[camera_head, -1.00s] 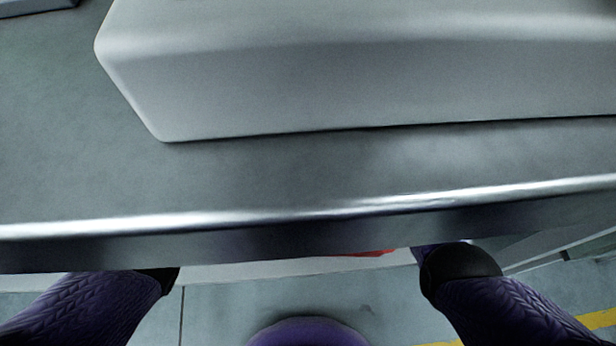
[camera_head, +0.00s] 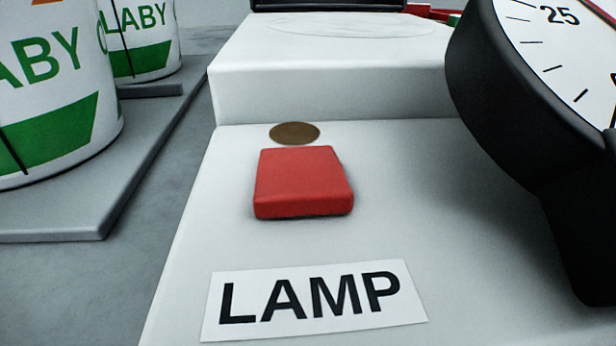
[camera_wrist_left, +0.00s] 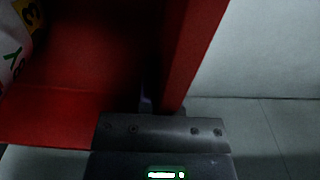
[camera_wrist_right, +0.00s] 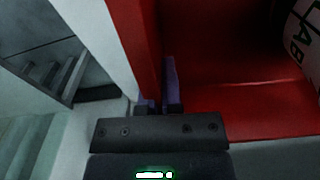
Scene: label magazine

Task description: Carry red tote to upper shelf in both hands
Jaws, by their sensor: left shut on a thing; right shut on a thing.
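The red tote fills much of the left wrist view (camera_wrist_left: 55,115), where my left gripper (camera_wrist_left: 162,103) is shut on its side wall. It also shows in the right wrist view (camera_wrist_right: 225,95), where my right gripper (camera_wrist_right: 156,95) is shut on the opposite wall. A white item with dark lettering (camera_wrist_right: 306,40) is inside the tote. A white and yellow item (camera_wrist_left: 18,35) shows at the corner of the left wrist view. The head view shows neither gripper nor the tote. I cannot identify the upper shelf in these frames.
The head view shows a white housing (camera_head: 400,190) with a red block (camera_head: 303,182), a brown disc (camera_head: 294,133) and a LAMP label (camera_head: 314,300). A black dial (camera_head: 500,90) stands at right. White and green cans (camera_head: 60,90) stand on a grey plate (camera_head: 60,220) at left.

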